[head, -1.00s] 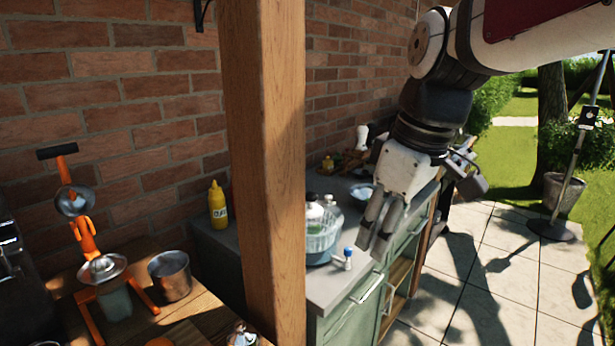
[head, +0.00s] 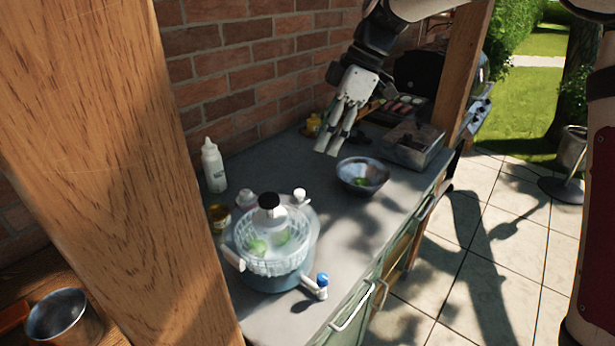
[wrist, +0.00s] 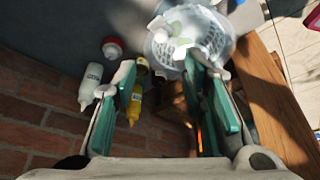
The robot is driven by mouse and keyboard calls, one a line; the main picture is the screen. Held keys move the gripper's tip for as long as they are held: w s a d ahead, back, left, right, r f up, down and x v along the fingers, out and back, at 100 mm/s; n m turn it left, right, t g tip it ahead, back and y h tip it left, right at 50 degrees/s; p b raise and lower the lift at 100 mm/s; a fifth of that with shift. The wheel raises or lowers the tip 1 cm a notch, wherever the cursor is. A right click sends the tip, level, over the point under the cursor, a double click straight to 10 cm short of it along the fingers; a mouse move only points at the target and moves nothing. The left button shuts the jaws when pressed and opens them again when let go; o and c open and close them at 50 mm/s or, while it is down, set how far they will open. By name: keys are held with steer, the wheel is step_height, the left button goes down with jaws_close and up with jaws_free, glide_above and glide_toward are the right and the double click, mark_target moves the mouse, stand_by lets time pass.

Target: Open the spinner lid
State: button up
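I cannot tell the lid's edge from the basket. My gripper (head: 332,142) is above the counter, behind and to the right of the spinner, apart from it. In the wrist view the fingers (wrist: 163,75) are spread with nothing between them, and the spinner (wrist: 215,40) shows beyond their tips, partly hidden by the right finger.
A metal bowl (head: 362,176) with something green stands right of the spinner. A white squeeze bottle (head: 213,166) stands by the brick wall. A wooden post (head: 130,170) blocks the left. A metal box (head: 413,145) and a grill (head: 440,75) are farther back. Counter between bowl and spinner is mostly clear.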

mark_target(299, 191)
steer(key=p+x, duration=0.1)
steer(key=x, duration=1.2)
steer(key=shift+d, duration=0.1)
jaws_close()
